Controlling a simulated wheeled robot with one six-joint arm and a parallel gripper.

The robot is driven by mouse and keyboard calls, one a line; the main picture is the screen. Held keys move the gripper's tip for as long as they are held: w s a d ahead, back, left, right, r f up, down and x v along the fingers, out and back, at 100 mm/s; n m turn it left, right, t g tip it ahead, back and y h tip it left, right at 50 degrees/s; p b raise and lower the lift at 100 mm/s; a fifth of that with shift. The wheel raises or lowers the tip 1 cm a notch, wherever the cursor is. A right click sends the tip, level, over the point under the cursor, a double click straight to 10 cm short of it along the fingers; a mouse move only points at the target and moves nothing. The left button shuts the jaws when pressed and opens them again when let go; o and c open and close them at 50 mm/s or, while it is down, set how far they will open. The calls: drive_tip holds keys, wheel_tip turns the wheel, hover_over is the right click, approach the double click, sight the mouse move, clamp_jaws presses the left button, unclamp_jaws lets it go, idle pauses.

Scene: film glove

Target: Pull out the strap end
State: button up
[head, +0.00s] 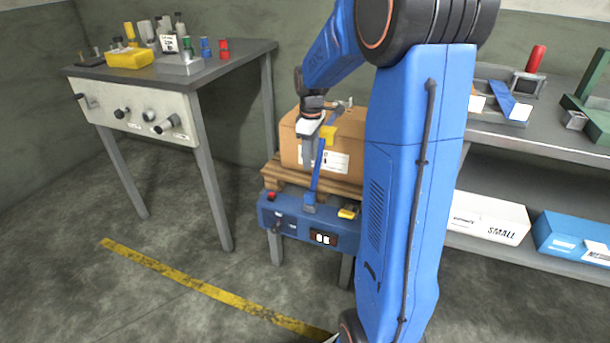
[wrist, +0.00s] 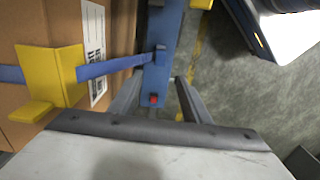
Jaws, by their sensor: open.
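A blue strap (head: 318,178) runs down the front of a cardboard box (head: 345,135) from a yellow corner piece (head: 328,133) to a small blue fitting (head: 309,203) on the blue machine (head: 280,215). In the wrist view the strap (wrist: 115,67) crosses from the yellow corner piece (wrist: 62,72) to the fitting (wrist: 160,58). I cannot make out a separate loose end. My gripper (head: 308,164) points down in front of the box, above the machine's front edge.
The box sits on a wooden pallet (head: 335,187). The machine has a red button (head: 271,196), a yellow part (head: 348,212) and a display (head: 323,238). A tool bench (head: 150,80) stands at left, shelves (head: 560,145) at right.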

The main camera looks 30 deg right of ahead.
sight(310, 193)
wheel_tip(310, 193, down, 17)
drive_tip(key=shift+s+r, duration=0.1)
drive_tip(key=shift+r, duration=0.05)
idle(0.5)
clamp_jaws()
